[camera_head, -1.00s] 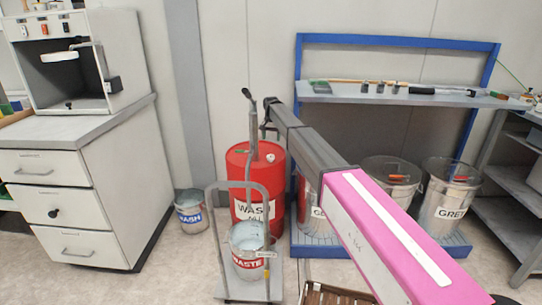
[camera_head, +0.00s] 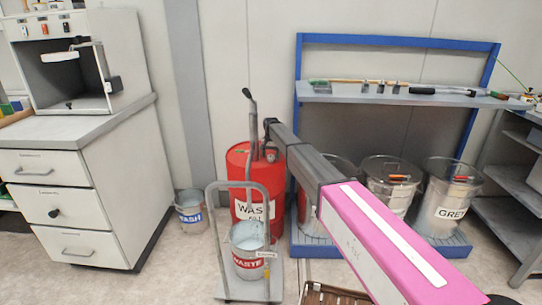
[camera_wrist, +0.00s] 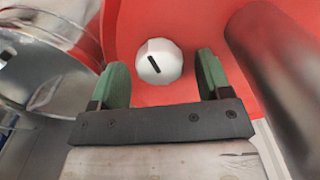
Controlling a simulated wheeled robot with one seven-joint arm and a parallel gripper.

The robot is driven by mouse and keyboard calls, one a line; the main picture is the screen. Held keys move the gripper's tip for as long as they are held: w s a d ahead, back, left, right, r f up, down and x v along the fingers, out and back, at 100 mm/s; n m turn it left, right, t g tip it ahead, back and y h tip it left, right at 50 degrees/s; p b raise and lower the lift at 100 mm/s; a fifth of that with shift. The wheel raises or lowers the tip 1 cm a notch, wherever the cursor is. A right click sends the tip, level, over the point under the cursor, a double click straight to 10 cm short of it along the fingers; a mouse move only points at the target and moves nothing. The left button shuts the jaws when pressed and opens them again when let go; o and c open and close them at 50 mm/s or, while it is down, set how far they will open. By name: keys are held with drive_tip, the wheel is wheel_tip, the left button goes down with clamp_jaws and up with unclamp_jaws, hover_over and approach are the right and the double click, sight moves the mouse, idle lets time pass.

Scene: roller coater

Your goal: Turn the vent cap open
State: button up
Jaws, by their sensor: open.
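The vent cap (camera_wrist: 158,62) is a white round knob with a dark slot, on the red top of the waste drum (camera_wrist: 180,15). In the wrist view my gripper (camera_wrist: 162,66) is open, with one green finger on each side of the cap and a gap to it on both sides. The slot runs slightly slanted, roughly along the finger direction. In the head view the red drum (camera_head: 238,163) stands by the wall, and my gripper is over its top. The cap cannot be made out there. Whether the fingers are level with the cap is unclear.
A dark pump pipe (camera_wrist: 270,50) rises close right of my gripper in the wrist view. A trolley (camera_head: 245,288) with a waste bucket (camera_head: 247,245) stands before the drum. A blue rack (camera_head: 400,40) with metal bins (camera_head: 440,200) is on the right.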

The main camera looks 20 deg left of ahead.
drive_tip(key=c, duration=0.9)
